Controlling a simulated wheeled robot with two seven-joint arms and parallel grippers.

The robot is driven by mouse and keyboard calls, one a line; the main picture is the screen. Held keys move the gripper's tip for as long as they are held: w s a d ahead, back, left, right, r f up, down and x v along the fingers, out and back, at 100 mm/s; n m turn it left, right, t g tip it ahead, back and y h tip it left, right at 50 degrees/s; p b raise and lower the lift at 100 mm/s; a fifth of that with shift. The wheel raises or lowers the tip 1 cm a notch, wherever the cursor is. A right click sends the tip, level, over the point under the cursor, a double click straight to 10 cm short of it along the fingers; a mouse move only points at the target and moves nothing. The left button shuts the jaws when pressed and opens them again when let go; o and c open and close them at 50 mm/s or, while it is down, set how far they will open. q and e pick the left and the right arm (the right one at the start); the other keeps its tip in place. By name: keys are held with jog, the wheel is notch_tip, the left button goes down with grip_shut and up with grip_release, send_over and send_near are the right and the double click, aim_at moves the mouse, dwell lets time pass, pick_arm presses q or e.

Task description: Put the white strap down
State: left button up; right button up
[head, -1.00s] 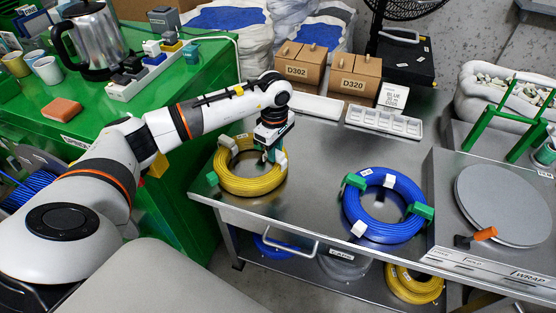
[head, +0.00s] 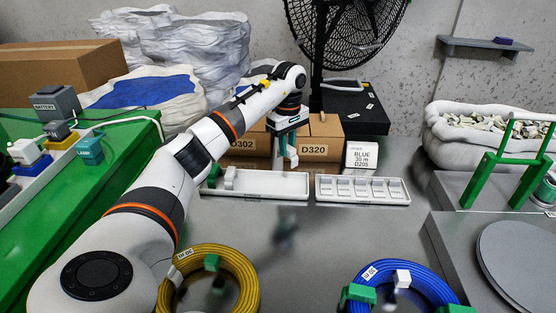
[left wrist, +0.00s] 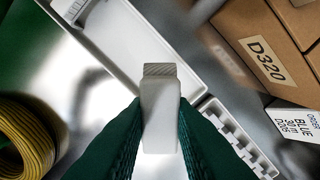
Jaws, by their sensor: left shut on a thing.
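My left gripper (head: 287,152) is shut on the white strap (head: 292,159) and holds it above the steel table, close to the plain white tray (head: 275,187). In the left wrist view the strap (left wrist: 159,112) stands out between the two green fingers (left wrist: 159,128), with the tray (left wrist: 135,55) beyond it. Whether the strap touches anything below cannot be told. The yellow coil (head: 245,272) lies at the near left with a white tag and a green strap. The blue coil (head: 369,273) lies at the near right with white and green straps. My right gripper is not in view.
The table's middle is clear.

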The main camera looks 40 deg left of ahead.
pick_arm(q)
jog(key=shift+w+f, duration=0.25)
jog(key=shift+f, duration=0.15)
jog(key=shift+s+d+f+b, duration=0.1)
jog(key=shift+f+b, duration=0.25)
jog(key=shift+f, duration=4)
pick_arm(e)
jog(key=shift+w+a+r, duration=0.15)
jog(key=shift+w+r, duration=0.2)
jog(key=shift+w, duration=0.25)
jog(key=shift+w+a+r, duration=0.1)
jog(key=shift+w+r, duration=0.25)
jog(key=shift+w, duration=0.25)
pick_arm(q)
jog(key=shift+f, duration=0.15)
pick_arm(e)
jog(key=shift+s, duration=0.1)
pick_arm(q)
jog(key=o, duration=0.9)
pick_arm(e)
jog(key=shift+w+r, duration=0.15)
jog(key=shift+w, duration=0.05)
